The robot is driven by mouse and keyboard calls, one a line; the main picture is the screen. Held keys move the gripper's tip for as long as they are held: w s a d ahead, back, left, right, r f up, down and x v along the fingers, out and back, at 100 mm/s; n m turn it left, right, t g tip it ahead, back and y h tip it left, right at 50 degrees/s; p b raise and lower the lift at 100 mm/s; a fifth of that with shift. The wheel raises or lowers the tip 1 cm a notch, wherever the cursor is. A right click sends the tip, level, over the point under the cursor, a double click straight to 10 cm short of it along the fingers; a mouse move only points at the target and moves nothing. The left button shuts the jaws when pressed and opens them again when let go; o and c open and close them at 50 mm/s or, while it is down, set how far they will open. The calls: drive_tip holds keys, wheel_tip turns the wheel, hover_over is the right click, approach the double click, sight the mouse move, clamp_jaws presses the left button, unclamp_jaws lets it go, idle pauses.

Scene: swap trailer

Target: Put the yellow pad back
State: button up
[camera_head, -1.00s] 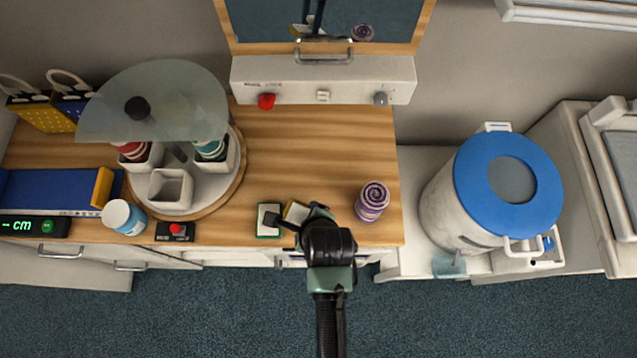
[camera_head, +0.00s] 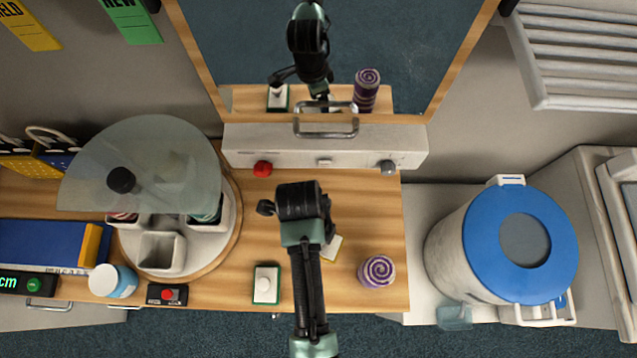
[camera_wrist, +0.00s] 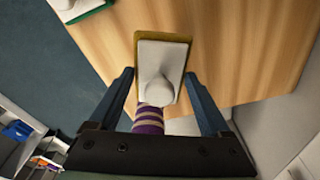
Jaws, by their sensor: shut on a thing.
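The yellow pad (camera_wrist: 177,52), a white block with a round knob and a yellow edge, lies between the two fingers of my gripper (camera_wrist: 158,80) in the wrist view. My gripper is shut on it. In the head view a corner of the yellow pad (camera_head: 334,246) shows right of my arm, over the wooden counter. My arm hides the rest of it and the fingers. I cannot tell whether the pad touches the counter. A similar pad with a green edge (camera_head: 267,285) sits at the counter's front, left of my arm.
A purple striped roll (camera_head: 377,271) stands near the counter's front right corner. At left are a turntable with white cups (camera_head: 162,252) under a glass disc, a blue-white jar (camera_head: 112,280) and a red-button box (camera_head: 167,295). A mirror (camera_head: 400,50) stands behind. Bare counter lies behind the roll.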

drive_tip(key=f, duration=0.2)
drive_tip(key=shift+s+f, duration=0.25)
drive_tip(key=shift+f, duration=0.05)
drive_tip(key=shift+w+f, duration=0.1)
drive_tip(key=shift+f, duration=2.4)
drive_tip(key=shift+f, duration=0.1)
drive_tip(key=o, duration=1)
drive_tip(key=r, duration=0.4)
drive_tip(key=a+r, duration=0.1)
drive_tip(key=r, duration=0.7)
drive_tip(key=shift+w+a+r, duration=0.1)
drive_tip(key=shift+w+a, duration=0.1)
drive_tip(key=shift+w, duration=0.05)
